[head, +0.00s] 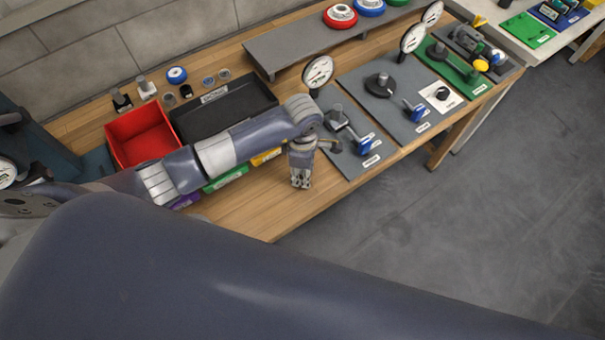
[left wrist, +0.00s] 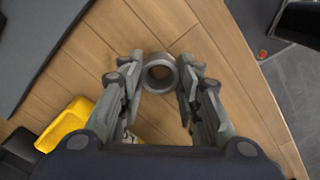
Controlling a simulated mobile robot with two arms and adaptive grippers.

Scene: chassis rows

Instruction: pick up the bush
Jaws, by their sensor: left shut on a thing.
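The bush (left wrist: 160,88) is a short grey metal ring with an open bore, seen from above in the left wrist view. My left gripper (left wrist: 162,66) is shut on it, with one finger on each side of its outer wall. In the head view my left gripper (head: 300,180) points down over the bare wood near the front edge of the bench. I cannot make out the bush there, and how far it is above the wood is not clear. My right gripper is not in view.
A red bin (head: 142,136) and a black tray (head: 254,101) stand behind my left arm. Yellow (head: 266,157) and green (head: 226,178) bins lie partly under it. Grey fixture plates (head: 337,165) with dial gauges stand to the right. Bare wood (head: 262,205) is free in front.

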